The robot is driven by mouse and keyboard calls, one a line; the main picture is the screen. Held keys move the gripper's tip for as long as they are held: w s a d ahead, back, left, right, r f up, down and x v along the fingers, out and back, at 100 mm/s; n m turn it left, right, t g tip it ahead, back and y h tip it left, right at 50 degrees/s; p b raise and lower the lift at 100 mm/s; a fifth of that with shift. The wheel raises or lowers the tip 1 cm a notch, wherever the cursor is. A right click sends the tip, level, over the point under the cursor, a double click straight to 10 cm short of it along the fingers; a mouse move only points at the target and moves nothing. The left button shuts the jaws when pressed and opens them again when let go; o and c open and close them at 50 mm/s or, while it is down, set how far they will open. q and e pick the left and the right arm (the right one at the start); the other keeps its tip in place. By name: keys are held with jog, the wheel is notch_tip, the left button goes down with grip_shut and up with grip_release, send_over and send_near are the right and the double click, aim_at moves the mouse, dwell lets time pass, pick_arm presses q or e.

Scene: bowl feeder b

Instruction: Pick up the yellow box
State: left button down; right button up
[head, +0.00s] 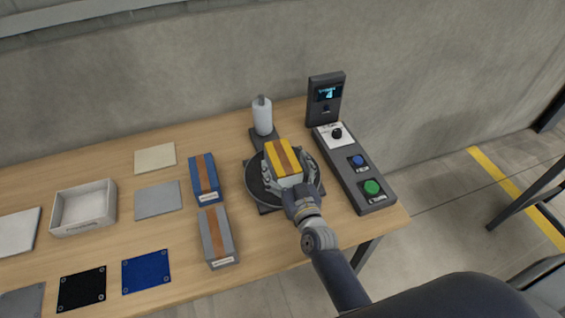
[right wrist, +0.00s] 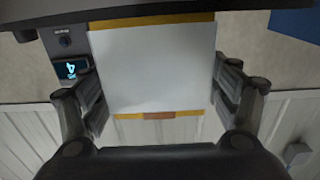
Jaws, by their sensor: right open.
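The yellow box (head: 281,155) sits on the round dark turntable (head: 254,190) in the head view. It has a brown stripe across its yellow top and a pale side facing me. My right gripper (head: 288,182) is at this near side, its open fingers spread to the left and right of the box. In the right wrist view the box's white face (right wrist: 152,70) fills the space between the two fingers (right wrist: 160,90), with yellow edges above and below. Gaps are hard to judge, and contact cannot be told. My left gripper is not in view.
A blue box (head: 203,172) and a grey box (head: 214,232) stand left of the turntable. A white bottle (head: 262,117) is behind it. A control panel with buttons (head: 352,165) and a display (head: 326,95) are to the right. A white tray (head: 84,207) and flat plates lie left.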

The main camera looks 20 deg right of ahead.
jog(key=shift+w, duration=1.4)
jog(key=shift+s, duration=0.1)
jog(key=shift+c, duration=0.6)
jog(key=c, duration=1.4)
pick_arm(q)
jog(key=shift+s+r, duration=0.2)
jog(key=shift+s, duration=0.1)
pick_arm(e)
jog(key=shift+r, duration=0.1)
jog(key=shift+r, duration=0.15)
